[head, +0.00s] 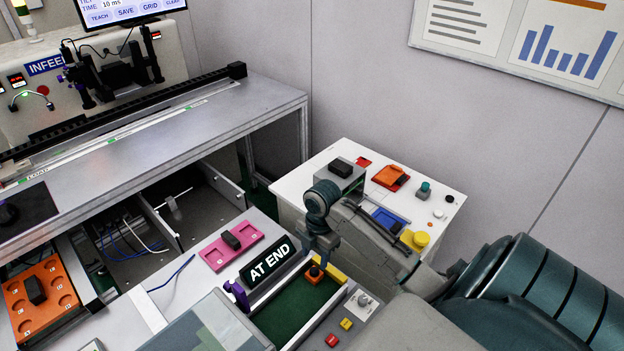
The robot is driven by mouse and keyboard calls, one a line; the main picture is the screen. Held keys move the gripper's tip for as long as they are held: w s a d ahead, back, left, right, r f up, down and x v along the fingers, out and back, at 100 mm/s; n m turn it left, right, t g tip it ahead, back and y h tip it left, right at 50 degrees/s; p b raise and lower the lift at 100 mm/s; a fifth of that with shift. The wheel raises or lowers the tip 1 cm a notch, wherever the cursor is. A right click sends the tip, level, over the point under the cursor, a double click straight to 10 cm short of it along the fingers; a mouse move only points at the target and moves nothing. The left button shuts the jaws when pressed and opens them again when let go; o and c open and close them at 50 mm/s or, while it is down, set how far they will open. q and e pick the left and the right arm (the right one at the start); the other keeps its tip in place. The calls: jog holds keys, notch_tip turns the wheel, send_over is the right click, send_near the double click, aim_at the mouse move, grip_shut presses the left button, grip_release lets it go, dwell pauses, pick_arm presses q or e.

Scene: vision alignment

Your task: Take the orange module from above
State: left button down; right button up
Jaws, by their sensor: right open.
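A small orange block with a dark round top (315,272) sits at the far end of the green-floored tray (283,318), beside the AT END sign. Another orange piece with a dark part on it (391,175) lies on the white table at the right. I cannot tell for certain which is the orange module. My right gripper (318,252) reaches in from the right and points down just above the block in the tray. It is open, and its fingertips are small and hard to make out. Whether they touch the block is unclear. My left gripper is out of view.
The AT END sign (267,262) stands close beside my right gripper. A pink tray (216,258) with a black block lies left of it. An orange tray (62,270) is far left. The white table (440,214) holds several small parts beyond my arm.

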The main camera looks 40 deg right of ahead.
aim_at(315, 271)
notch_tip(315, 271, down, 2)
jog(key=shift+w+a+f+p, duration=0.1)
jog(key=shift+f+p, duration=0.15)
jog(key=shift+p, duration=0.05)
notch_tip(315, 271, down, 4)
jog(key=shift+f+p, duration=0.15)
jog(key=shift+p, duration=1.05)
jog(key=shift+s+f, duration=0.2)
jog(key=shift+f, duration=0.05)
jog(key=shift+w+f, duration=0.1)
jog(key=shift+c, duration=0.7)
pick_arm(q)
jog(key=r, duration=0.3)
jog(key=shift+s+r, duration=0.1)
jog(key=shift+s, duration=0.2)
pick_arm(e)
jog(key=c, duration=0.6)
